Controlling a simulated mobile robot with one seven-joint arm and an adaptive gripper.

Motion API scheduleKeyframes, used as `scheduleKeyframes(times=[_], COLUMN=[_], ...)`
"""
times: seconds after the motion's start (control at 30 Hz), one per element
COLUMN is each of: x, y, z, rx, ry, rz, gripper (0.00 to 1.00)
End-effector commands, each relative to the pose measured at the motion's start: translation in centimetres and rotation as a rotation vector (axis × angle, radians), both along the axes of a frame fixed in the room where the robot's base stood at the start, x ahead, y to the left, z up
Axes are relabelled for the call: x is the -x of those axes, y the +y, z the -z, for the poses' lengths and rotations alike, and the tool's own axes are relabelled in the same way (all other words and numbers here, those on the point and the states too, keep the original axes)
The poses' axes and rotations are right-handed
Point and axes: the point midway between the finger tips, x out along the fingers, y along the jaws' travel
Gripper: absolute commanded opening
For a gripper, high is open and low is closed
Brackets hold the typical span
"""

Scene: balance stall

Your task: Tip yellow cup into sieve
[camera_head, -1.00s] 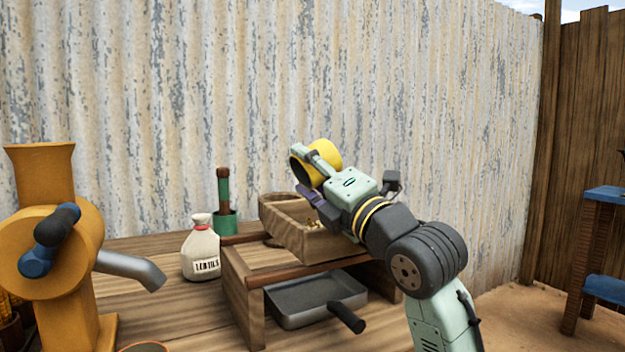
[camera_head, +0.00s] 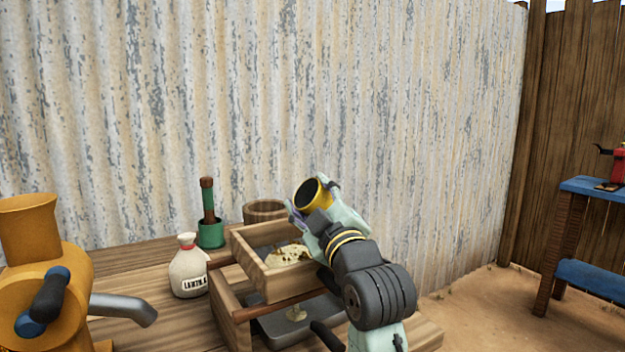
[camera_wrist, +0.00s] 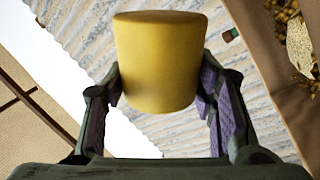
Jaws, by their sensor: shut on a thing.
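My gripper (camera_head: 316,205) is shut on the yellow cup (camera_head: 328,192), with a finger on each side of it in the wrist view (camera_wrist: 158,62). The cup is tilted, its dark open mouth facing the camera and up to the left in the head view. It is raised above the right side of the sieve. The sieve (camera_head: 262,278) is a square wooden frame on a wooden stand and holds yellowish grains (camera_head: 292,254). Part of the sieve also shows at the right of the wrist view (camera_wrist: 262,35). Whether anything is left in the cup cannot be seen.
A lentil sack (camera_head: 188,270), a green pot (camera_head: 211,234) and a wooden bowl (camera_head: 264,210) stand near. An orange mill (camera_head: 50,285) is at left, a blue table (camera_head: 598,188) at right.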

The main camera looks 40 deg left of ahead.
Motion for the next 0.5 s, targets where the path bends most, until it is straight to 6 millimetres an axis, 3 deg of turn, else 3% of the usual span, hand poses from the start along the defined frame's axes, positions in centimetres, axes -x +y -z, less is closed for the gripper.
scheduleKeyframes(times=[0.5], x=[-0.4], y=[-0.2], z=[-1.4], rx=[-0.169], ry=[0.419], rz=[0.001], gripper=[0.21])
